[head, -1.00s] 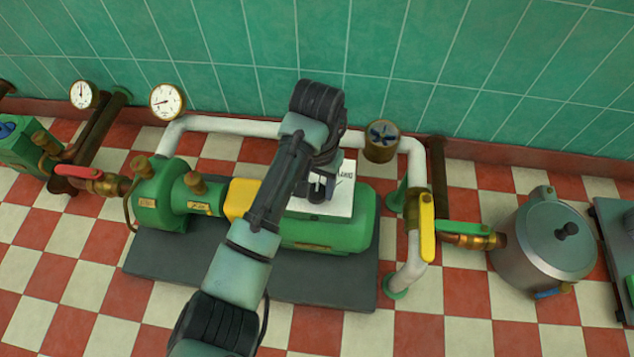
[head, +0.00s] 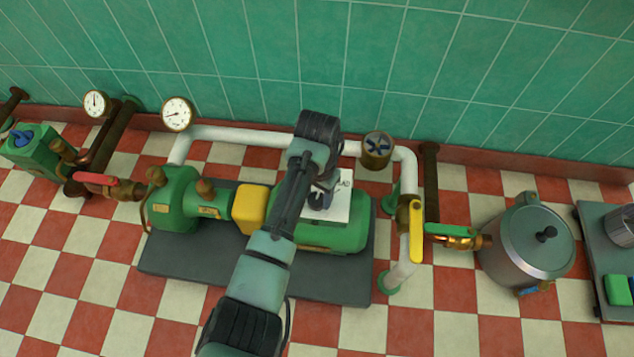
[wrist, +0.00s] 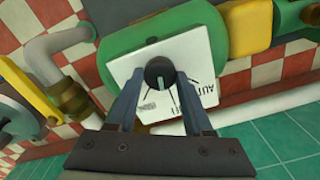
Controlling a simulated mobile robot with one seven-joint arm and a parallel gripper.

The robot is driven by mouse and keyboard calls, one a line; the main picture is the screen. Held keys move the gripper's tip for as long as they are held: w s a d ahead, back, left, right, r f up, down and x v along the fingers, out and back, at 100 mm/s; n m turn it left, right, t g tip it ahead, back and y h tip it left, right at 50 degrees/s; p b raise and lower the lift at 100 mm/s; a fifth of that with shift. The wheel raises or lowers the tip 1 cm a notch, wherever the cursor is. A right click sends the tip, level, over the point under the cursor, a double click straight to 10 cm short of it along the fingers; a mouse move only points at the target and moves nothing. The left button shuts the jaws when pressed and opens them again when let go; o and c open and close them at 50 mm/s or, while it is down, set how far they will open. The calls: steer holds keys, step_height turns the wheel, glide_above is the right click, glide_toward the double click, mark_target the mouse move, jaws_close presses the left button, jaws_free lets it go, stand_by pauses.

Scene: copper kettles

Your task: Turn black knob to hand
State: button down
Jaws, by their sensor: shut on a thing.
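The black knob (wrist: 159,73) is round, with a small pale mark on its face, and sits on a white plate with printed lines and lettering. The plate (wrist: 205,60) is on the green pump housing (wrist: 120,42); part of its lettering reads "AUT". My gripper (wrist: 160,80) is shut on the knob, one finger on each side of it in the wrist view. In the head view the plate (head: 341,203) shows on top of the green pump (head: 335,238), and my gripper (head: 322,195) is over it.
A metal pot (head: 528,245) is further right. Open checkered floor (head: 75,290) lies front left.

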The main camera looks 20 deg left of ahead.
mark_target(318, 198)
steer(key=m+p, duration=0.1)
steer(key=p, duration=0.1)
steer(key=m+p, duration=0.1)
steer(key=m, duration=0.1)
steer(key=shift+r+p, duration=0.25)
steer(key=shift+p, duration=0.1)
steer(key=shift+d+f+m+p, duration=0.1)
steer(key=shift+f+m+p, duration=0.1)
steer(key=shift+m+p, duration=1.2)
steer(key=shift+m+b, duration=0.4)
steer(key=shift+m, duration=0.2)
steer(key=shift+c, duration=1.5)
jaws_free()
step_height(318, 198, up, 13)
steer(key=p, duration=0.8)
